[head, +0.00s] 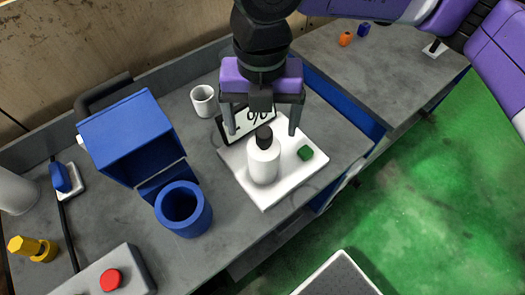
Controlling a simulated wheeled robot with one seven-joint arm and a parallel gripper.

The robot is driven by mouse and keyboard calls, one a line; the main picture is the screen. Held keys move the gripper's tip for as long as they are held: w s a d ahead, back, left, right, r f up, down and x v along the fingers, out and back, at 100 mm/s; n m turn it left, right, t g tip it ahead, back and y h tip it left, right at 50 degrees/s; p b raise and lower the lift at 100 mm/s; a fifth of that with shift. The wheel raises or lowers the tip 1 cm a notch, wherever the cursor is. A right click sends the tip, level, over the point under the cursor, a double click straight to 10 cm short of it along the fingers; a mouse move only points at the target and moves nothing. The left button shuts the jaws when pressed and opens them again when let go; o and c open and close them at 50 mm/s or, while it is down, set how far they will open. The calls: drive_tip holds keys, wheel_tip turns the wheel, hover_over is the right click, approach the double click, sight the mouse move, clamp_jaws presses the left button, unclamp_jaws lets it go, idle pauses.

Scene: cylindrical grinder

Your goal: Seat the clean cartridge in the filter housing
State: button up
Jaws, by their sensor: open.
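A white cylinder with a black top (264,162), which looks like the clean cartridge, stands upright on a white tray (238,160). A blue round housing (183,222) with an open dark top stands on the bench to its left; it looks like the filter housing. My gripper (262,130) points down over the white cylinder, with its fingers apart on either side of the black top. It is open and holds nothing. I cannot tell whether the fingers touch the cylinder or how high they are above it.
A sign with a percent mark (236,127) stands behind the cylinder, and a green piece (305,152) lies on the tray. A blue open box (133,135), a white cup (203,100) and a red button box (128,264) are on the bench. Green floor (430,190) lies right.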

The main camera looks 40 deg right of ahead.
sight(264, 146)
drive_tip(key=shift+s+d+f+p, duration=0.1)
drive_tip(key=shift+f+p, duration=0.35)
drive_tip(key=shift+f, duration=1.45)
drive_tip(key=shift+s+f+p, duration=0.1)
drive_tip(key=shift+f+p, duration=0.35)
drive_tip(key=shift+f, duration=1.45)
clamp_jaws()
